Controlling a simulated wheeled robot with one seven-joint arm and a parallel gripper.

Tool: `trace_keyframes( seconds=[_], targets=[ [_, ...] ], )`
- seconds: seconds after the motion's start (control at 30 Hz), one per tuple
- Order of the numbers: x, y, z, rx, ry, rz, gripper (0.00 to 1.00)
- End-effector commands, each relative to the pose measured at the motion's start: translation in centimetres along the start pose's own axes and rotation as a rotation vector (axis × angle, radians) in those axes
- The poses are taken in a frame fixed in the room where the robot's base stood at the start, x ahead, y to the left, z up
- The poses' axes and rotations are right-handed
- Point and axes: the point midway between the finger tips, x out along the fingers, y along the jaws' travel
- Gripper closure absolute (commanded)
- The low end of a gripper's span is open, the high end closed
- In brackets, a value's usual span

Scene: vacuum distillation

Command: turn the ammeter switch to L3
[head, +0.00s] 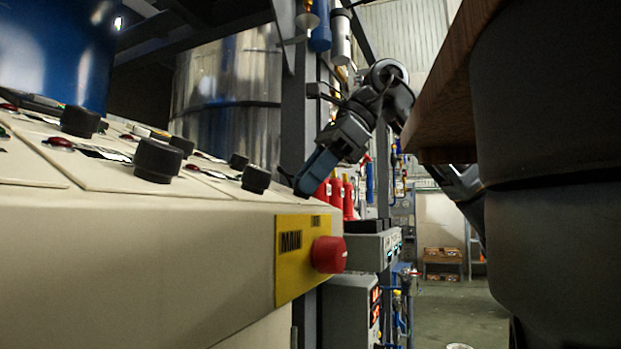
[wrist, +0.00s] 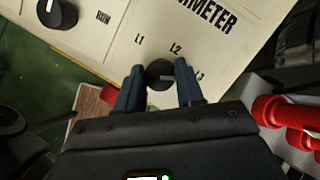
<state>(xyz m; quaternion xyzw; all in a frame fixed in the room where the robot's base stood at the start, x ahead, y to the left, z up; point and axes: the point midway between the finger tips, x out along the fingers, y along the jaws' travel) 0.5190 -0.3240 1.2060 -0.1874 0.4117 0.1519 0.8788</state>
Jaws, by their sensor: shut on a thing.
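The ammeter switch (wrist: 160,74) is a round black knob on the cream panel, below the printed AMMETER label, whose first letters are cut off by my finger or the view. The marks L1 (wrist: 139,40), L2 (wrist: 175,48) and L3 (wrist: 200,75) stand around it, L3 partly covered by a finger. A pale line shows on the knob, but which mark it points at is hard to tell. My gripper (wrist: 160,84) has a blue finger on each side of the knob and is shut on it. In the head view my gripper (head: 314,175) reaches the panel's far right corner and hides the knob.
Other black knobs (head: 158,160) stand on the sloped panel (head: 100,178). A red button (head: 329,254) sticks out from a yellow MAIN plate (head: 290,243). Red bottle-like items (head: 348,198) stand beyond my gripper; red parts (wrist: 285,112) are close on its right in the wrist view.

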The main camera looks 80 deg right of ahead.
Motion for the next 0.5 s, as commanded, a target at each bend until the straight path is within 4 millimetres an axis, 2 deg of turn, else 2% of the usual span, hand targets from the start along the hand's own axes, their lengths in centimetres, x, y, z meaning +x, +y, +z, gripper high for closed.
trace_keyframes(
  seconds=[0.33,0.37,0.5],
  targets=[
    [0.03,0.06,-0.05,0.003,0.002,0.002,0.94],
    [0.03,0.06,-0.05,0.002,0.002,0.002,0.61],
    [0.03,0.05,-0.03,0.002,0.001,0.001,0.48]
  ],
)
